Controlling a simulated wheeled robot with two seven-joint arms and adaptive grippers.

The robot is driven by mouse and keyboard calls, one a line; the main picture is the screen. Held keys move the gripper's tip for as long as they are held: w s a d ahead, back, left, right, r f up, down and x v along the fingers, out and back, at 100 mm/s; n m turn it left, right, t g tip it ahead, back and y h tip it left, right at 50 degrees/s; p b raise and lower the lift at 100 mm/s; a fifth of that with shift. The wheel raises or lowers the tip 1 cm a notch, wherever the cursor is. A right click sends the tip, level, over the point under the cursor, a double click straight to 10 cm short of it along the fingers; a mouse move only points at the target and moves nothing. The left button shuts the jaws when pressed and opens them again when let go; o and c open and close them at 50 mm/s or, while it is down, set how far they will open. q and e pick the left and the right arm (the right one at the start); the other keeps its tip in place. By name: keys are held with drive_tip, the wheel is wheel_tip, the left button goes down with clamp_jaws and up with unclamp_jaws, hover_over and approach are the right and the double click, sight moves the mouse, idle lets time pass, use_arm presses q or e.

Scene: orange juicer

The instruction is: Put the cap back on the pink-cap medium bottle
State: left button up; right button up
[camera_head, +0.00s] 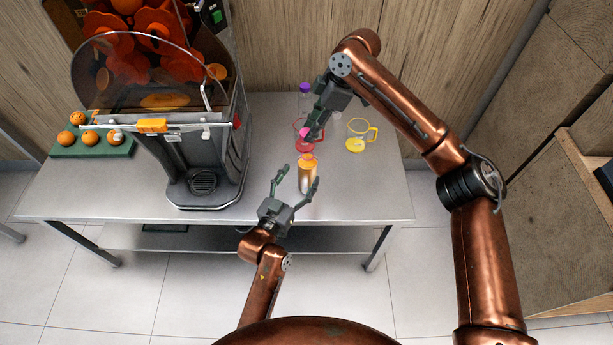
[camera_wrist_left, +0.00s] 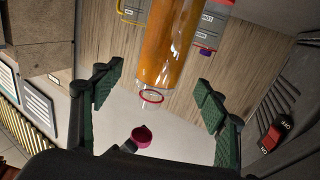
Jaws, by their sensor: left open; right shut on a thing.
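The open medium bottle (camera_head: 307,176) of orange juice stands upright near the table's front edge. Its clear neck has a pinkish ring, seen in the left wrist view (camera_wrist_left: 151,96). My left gripper (camera_head: 298,178) is open, with its fingers on either side of the bottle and visible gaps. My right gripper (camera_head: 316,128) is shut on the pink cap (camera_head: 312,134), above and behind the bottle. The cap also shows in the left wrist view (camera_wrist_left: 142,136), apart from the bottle mouth. The right fingertips are mostly hidden there.
A purple-capped bottle (camera_head: 305,98) is farther back. The juicer (camera_head: 204,150) and a green tray of oranges (camera_head: 120,149) fill the left. The table's right front (camera_head: 370,195) is clear.

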use_arm(q)
drive_tip(key=x, duration=0.5)
drive_tip(key=shift+w+d, duration=0.15)
drive_tip(key=shift+w, duration=0.2)
drive_tip(key=shift+c, duration=0.5)
drive_tip(key=c, duration=1.7)
use_arm(e)
hover_over(308, 152)
drive_tip(key=d, duration=0.1)
drive_tip(key=shift+w+d+f, duration=0.1)
drive_tip(key=shift+f, duration=2.35)
drive_tip(key=shift+f, duration=0.9)
use_arm(q)
clamp_jaws()
use_arm(e)
drive_tip(key=shift+f, duration=0.55)
